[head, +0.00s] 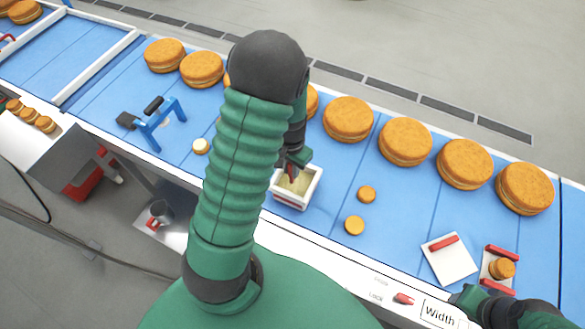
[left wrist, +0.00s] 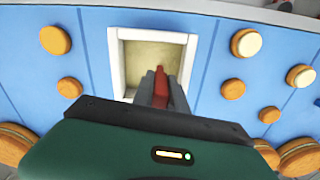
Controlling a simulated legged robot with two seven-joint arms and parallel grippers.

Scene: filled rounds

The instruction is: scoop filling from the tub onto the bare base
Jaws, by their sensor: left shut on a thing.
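The white square tub (head: 312,187) with pale filling stands on the blue belt below my left gripper. The tub also shows in the left wrist view (left wrist: 116,62). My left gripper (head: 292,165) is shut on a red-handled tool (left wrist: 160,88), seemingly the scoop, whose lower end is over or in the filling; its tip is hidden. Small plain orange rounds (head: 366,194) and (head: 354,225) lie right of the tub. One round (head: 200,146) has a pale top. Which round is the bare base I cannot tell. My right gripper (head: 470,296) is at the bottom right, its fingers unclear.
Large filled rounds (head: 405,142) line the far side of the belt. A blue stand (head: 163,125) is at the left. A white board (head: 447,262) with a red handle and a small red-ended holder (head: 488,272) with a round lie at the right.

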